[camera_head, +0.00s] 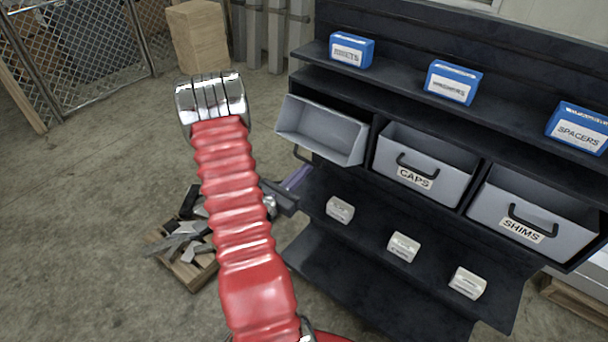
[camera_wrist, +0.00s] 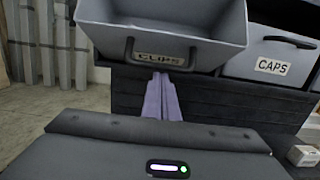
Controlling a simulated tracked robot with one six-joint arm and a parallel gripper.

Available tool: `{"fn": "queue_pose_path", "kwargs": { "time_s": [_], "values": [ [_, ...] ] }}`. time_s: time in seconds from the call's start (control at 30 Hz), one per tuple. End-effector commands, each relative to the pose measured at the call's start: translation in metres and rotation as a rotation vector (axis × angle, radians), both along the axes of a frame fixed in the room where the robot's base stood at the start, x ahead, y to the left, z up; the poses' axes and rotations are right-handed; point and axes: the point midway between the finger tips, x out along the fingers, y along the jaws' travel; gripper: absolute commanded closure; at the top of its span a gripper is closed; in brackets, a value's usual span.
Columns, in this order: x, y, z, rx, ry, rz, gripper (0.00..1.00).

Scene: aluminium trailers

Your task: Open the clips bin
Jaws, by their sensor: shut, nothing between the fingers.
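The clips bin (camera_head: 322,131) is a grey open-topped bin at the left end of the shelf's bin row. It juts out from the rack and looks tilted, with its inside showing. In the wrist view the clips bin (camera_wrist: 165,22) fills the top, with its dark handle (camera_wrist: 130,50) and the CLIPS label (camera_wrist: 160,58) on its front. My gripper (camera_head: 298,177) has purple fingers and is below the bin front. In the wrist view my gripper (camera_wrist: 161,92) is shut and empty, its tips just under the label. Whether the tips touch the bin I cannot tell.
The caps bin (camera_head: 425,163) and shims bin (camera_head: 535,205) are to the right in the same row. Blue boxes (camera_head: 452,83) stand on the shelf above, small white boxes (camera_head: 404,246) below. A wooden crate of metal scraps (camera_head: 190,262) lies on the floor at left.

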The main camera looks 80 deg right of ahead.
Motion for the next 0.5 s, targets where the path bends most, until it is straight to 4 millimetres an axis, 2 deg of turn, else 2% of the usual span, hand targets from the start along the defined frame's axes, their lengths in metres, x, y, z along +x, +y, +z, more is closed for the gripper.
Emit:
{"fn": "queue_pose_path", "kwargs": {
  "time_s": [0.33,0.5],
  "values": [
    [0.0002,0.0003,0.0010,0.000,0.000,0.000,1.00],
    [0.0007,0.0009,0.0099,-0.001,-0.002,0.000,1.00]
  ]
}}
